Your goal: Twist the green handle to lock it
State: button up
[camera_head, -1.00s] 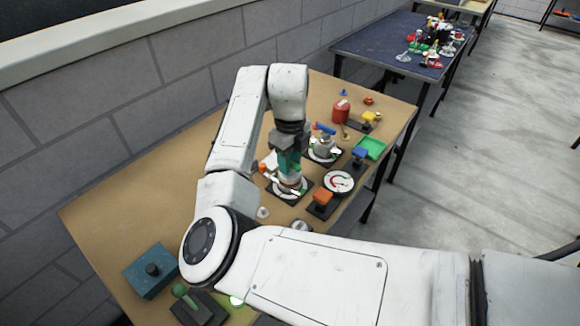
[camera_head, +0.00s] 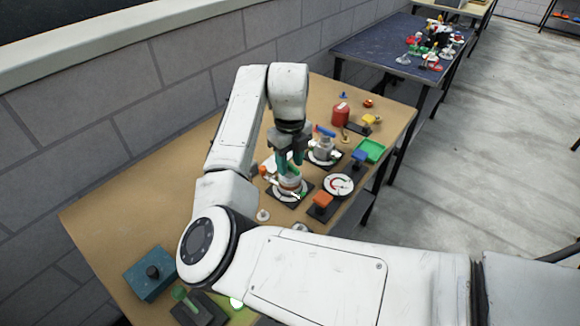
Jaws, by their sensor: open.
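My gripper (camera_head: 289,168) has teal fingers that point down, spread apart and empty. It hangs over a round white fixture (camera_head: 291,186) on a dark square base. A small green part (camera_head: 300,196) shows at the near right side of this fixture and seems to be the green handle's end; the rest is too small or hidden to make out. I cannot tell whether the fingers touch the fixture. A second green handle, a ball-topped lever (camera_head: 180,293) on a dark block, stands at the near left of the table.
The wooden table (camera_head: 130,212) is bare at left. Close around the gripper stand another white fixture (camera_head: 323,151), a round gauge (camera_head: 338,185), an orange knob (camera_head: 322,198), a blue knob (camera_head: 359,155) and a green tray (camera_head: 371,149). A teal box (camera_head: 150,273) is near left.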

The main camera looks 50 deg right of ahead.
aim_at(290, 164)
jog(key=shift+r+p, duration=2.4)
jog(key=shift+r, duration=0.95)
jog(key=shift+f, duration=0.1)
